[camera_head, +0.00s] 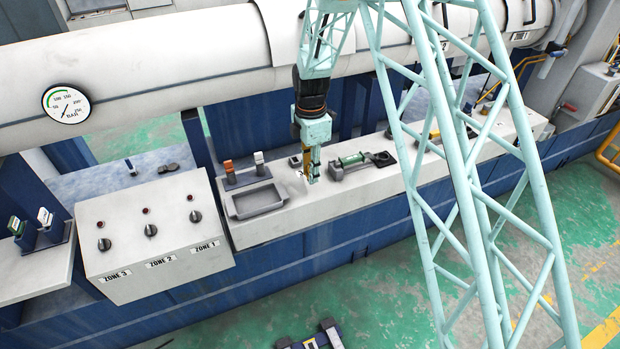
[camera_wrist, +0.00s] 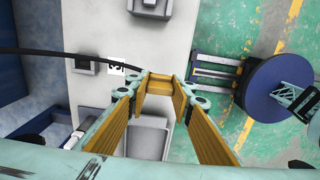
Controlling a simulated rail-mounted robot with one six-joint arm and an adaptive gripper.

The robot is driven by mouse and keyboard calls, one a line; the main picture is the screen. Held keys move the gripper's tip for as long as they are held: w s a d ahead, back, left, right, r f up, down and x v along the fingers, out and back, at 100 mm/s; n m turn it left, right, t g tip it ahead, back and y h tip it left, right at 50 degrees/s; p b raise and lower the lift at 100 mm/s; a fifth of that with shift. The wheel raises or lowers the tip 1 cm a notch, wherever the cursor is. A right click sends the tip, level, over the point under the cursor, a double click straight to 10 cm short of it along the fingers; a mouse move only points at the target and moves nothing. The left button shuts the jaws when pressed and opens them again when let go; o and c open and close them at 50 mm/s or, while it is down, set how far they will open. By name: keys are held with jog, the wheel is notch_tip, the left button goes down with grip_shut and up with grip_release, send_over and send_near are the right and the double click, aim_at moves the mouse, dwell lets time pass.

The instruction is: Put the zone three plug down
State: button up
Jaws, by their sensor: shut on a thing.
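My gripper (camera_head: 311,178) hangs just above the light work surface, between the grey tray and the green cylinder device. In the wrist view my gripper (camera_wrist: 160,84) has its yellow-padded fingers shut on the zone three plug, which is mostly hidden by them. A black cable (camera_wrist: 45,51) runs in from the left to the fingertips and carries a white tag marked 3 (camera_wrist: 117,68). I cannot tell whether the plug touches the surface.
A small dark block (camera_head: 295,161) sits close by. The green cylinder device (camera_head: 350,160) is to the right. The zone control box (camera_head: 150,265) stands farther left.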

jog(key=shift+w, duration=0.1)
jog(key=shift+w+a, duration=0.1)
jog(key=shift+w, duration=0.1)
jog(key=shift+w+f, duration=0.1)
jog(key=shift+f, duration=0.25)
jog(key=shift+f+b, duration=0.55)
jog(key=shift+f, duration=0.9)
jog(key=shift+f, duration=0.15)
jog(key=o, duration=0.7)
jog(key=shift+o, duration=0.2)
jog(key=shift+r+p, duration=1.05)
jog(key=shift+r, duration=5.15)
